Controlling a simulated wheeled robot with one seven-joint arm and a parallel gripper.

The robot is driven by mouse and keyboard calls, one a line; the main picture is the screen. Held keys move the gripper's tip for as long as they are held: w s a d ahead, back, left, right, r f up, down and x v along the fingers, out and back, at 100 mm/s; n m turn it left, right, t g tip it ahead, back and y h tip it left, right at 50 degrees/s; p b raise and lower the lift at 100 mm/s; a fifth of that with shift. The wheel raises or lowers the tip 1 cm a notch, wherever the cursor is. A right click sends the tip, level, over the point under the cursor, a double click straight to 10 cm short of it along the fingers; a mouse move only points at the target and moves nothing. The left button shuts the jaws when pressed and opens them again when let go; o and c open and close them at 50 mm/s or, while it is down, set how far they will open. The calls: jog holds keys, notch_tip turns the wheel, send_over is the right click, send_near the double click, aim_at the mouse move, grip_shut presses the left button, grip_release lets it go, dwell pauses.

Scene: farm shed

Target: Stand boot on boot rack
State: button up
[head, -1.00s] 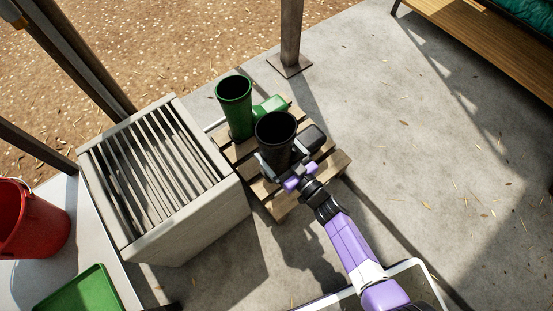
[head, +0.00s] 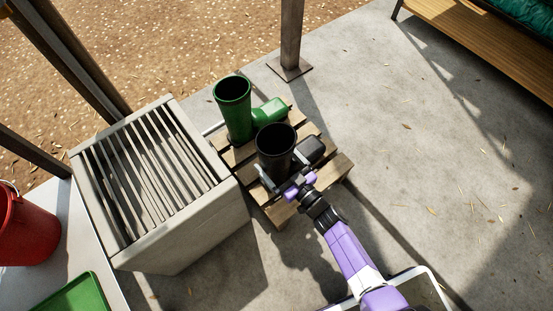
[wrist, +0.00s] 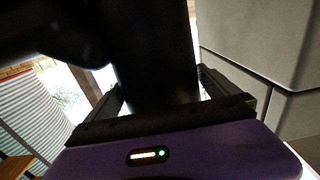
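The black boot (head: 276,150) stands upright on the slatted wooden rack (head: 277,213), with its toe pointing to the upper right. Its shaft fills the middle of the wrist view (wrist: 155,65). My gripper (head: 277,176) is low at the near side of the shaft. Its fingers lie on either side of the shaft and look spread, with a slim light gap beside the boot in the wrist view. The sole's contact with the slats is hidden.
A green boot (head: 233,108) stands behind the black boot on the same rack. A grey slatted box (head: 190,235) is close on the left. A red bucket (head: 25,230) and green tray (head: 75,299) are farther left. The concrete floor on the right is clear.

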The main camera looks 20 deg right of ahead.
jog(key=shift+r, duration=0.1)
jog(key=p+v, duration=0.4)
jog(key=v, duration=0.8)
jog(key=shift+p, duration=0.3)
jog(key=shift+r, duration=0.1)
jog(key=s+d+r+m+h, duration=0.2)
jog(key=s+r+h, duration=0.3)
jog(key=s+r, duration=0.95)
jog(key=s+r+g, duration=0.1)
jog(key=s+r, duration=0.3)
jog(key=r, duration=0.3)
jog(key=s+r+m+g, duration=0.1)
jog(key=s+r, duration=0.3)
jog(key=r, duration=0.4)
jog(key=shift+s+m+h, duration=0.3)
jog(key=shift+s, duration=0.1)
